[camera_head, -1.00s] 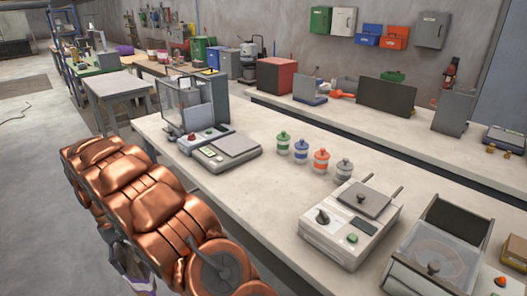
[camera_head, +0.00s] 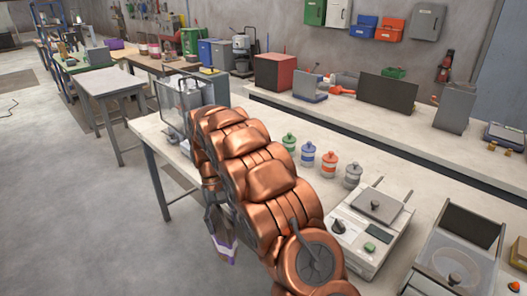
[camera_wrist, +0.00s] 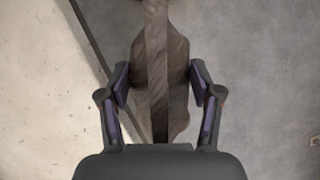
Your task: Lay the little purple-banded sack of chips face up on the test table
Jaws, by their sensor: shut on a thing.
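The little sack (camera_head: 224,247) hangs from my gripper (camera_head: 213,196) in the head view, showing white and purple. It is held beside the left front edge of the long pale bench (camera_head: 283,189), over the floor. In the wrist view my gripper (camera_wrist: 160,95) is shut on the sack (camera_wrist: 160,50), which looks grey-brown with a lengthwise strip and runs up past the top of the picture. Which side is its face I cannot tell. A lower grey table (camera_head: 108,81) stands at the left. No label shows which one is the test table.
The long bench carries a balance with a clear shield (camera_head: 183,95), several lidded jars (camera_head: 308,154), a grey tester (camera_head: 372,222) and a sieve box (camera_head: 458,250). My arm hides part of its top. The grey table's top looks bare. Open floor lies left of the bench.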

